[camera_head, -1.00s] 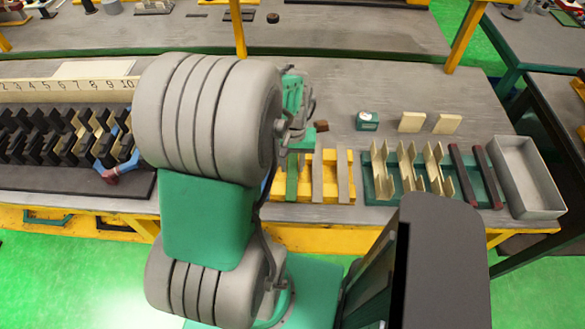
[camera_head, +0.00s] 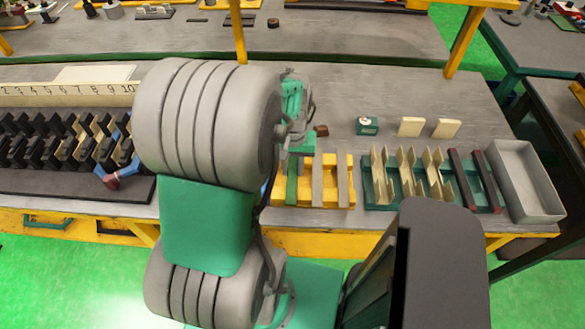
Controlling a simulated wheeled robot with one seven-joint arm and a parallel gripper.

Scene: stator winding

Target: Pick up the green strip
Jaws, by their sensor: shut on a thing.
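The green strip (camera_head: 292,183) stands at the left end of the yellow rack (camera_head: 330,203), beside two grey strips (camera_head: 317,180). Its far end runs up under my gripper (camera_head: 301,146). My gripper is at the far side of the rack, low over the strip, shut on the green strip. The jaws are small in the view and partly covered by the gripper body and my arm, so the exact contact is hidden. The strip still appears level with the rack.
Right of the rack stand a green holder (camera_head: 370,192) with cream and dark red pieces and an open grey bin (camera_head: 555,213). A small dark brown block (camera_head: 321,130) lies behind the rack. A numbered stator row (camera_head: 60,140) is on the left.

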